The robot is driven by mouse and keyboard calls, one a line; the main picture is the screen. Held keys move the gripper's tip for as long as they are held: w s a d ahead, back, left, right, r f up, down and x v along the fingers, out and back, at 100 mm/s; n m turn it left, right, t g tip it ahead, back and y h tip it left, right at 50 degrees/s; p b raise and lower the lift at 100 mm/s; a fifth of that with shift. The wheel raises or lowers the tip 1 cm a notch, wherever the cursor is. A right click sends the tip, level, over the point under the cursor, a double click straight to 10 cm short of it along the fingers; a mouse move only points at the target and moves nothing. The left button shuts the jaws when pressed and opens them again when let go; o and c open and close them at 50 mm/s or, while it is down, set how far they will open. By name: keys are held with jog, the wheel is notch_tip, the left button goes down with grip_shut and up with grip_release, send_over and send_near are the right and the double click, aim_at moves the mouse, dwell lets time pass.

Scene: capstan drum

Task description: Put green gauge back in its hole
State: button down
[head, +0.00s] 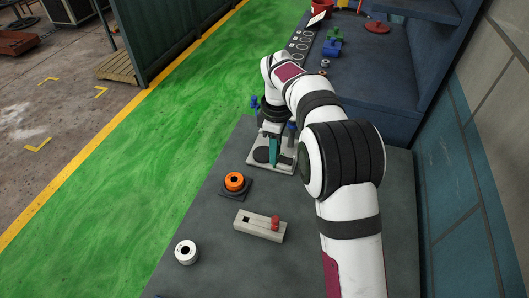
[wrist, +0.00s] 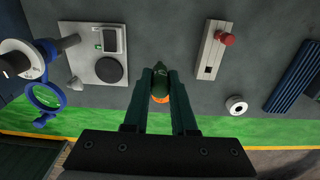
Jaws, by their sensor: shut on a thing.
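The green gauge (wrist: 160,80) is between the fingers of my gripper (wrist: 160,74) in the wrist view; its lower part is hidden. My gripper (head: 273,152) shows in the head view above the far part of the bench, where the gauge cannot be made out. A pale block (head: 250,226) lies on the bench, nearer the camera than my gripper. A red-knobbed gauge (head: 275,222) sits at its right end, and a dark open hole (head: 246,219) shows at its left. In the wrist view the block (wrist: 217,42) is right of my gripper, with the hole (wrist: 207,70) clear.
An orange ring (head: 234,181) sits on a dark base beside the block. A white ring (head: 186,252) lies near the bench's left edge. A pale plate (wrist: 78,66) with a small device and dark disc is left of my gripper, near a blue-rimmed magnifier (wrist: 46,97).

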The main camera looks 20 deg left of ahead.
jog(key=s+a+f+n, duration=0.1)
jog(key=s+a+f, duration=0.1)
jog(key=s, duration=0.4)
jog(key=s+a+f+n, duration=0.1)
jog(key=s+a+f, duration=0.1)
jog(key=s+f, duration=0.2)
jog(key=shift+s+f, duration=0.35)
jog(key=shift+s, duration=0.7)
jog(key=shift+f, duration=2.4)
dwell(1.5)
jog(key=c, duration=0.6)
grip_release()
jog(key=shift+c, duration=0.2)
